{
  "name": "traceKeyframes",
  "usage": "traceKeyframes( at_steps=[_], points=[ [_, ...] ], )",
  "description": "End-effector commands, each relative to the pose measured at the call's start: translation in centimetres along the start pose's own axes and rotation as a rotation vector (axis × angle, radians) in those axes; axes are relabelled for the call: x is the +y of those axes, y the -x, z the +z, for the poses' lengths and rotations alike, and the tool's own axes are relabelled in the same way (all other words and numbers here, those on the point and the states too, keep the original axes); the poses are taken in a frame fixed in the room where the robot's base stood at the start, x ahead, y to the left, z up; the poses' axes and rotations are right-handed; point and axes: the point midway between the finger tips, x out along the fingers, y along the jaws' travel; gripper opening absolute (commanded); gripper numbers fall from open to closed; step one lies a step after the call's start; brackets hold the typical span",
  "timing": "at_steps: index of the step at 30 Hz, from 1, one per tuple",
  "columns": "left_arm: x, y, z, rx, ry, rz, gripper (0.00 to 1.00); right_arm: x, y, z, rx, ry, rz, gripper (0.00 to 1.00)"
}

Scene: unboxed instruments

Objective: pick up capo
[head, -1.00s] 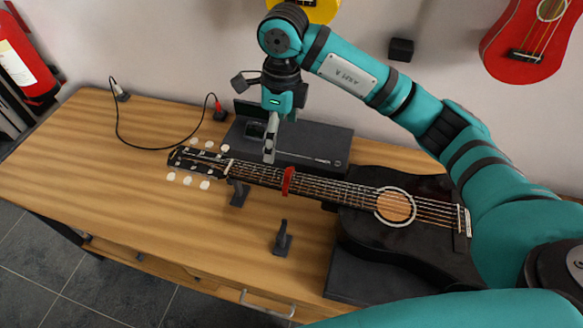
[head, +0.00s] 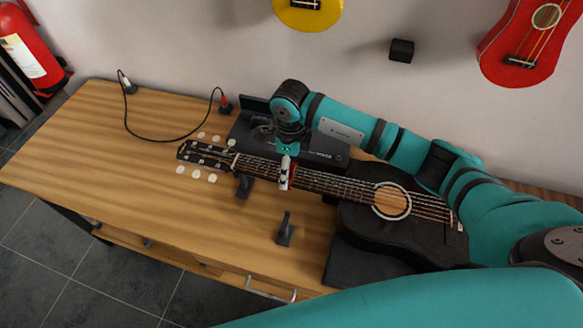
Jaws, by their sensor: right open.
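The red capo (head: 292,178) sits on the neck of a black acoustic guitar (head: 362,232) lying on the wooden table. My right gripper (head: 285,180) points down at the capo from above, its grey fingers overlapping it in the head view. The fingers are open and hide part of the capo. I cannot tell whether they touch it. My left gripper is not in view.
A dark case (head: 325,152) lies behind the neck. Small black stands (head: 285,230) are under and in front of the neck. A cable (head: 160,138) runs across the table's back left. The table's left side is clear.

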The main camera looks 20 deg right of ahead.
Motion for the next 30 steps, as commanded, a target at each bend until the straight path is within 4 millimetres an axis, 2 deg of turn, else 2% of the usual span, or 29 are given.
traceKeyframes(
  at_steps=[1,3,7,16,30],
  points=[
    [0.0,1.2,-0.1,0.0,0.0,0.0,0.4,0.1,-0.4,-0.2,0.004,-0.002,0.006,0.98],
    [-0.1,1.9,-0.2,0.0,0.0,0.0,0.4,0.0,-1.5,-0.3,0.004,-0.002,0.006,0.98],
    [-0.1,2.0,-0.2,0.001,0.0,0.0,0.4,-0.1,-3.2,-0.2,0.002,-0.001,0.004,0.98],
    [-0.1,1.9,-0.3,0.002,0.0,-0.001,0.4,-0.2,-3.7,-0.2,0.0,0.001,0.001,0.97],
    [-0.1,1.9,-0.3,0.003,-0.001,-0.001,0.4,-0.2,-3.7,-0.2,0.0,0.0,0.001,0.37]
  ],
)
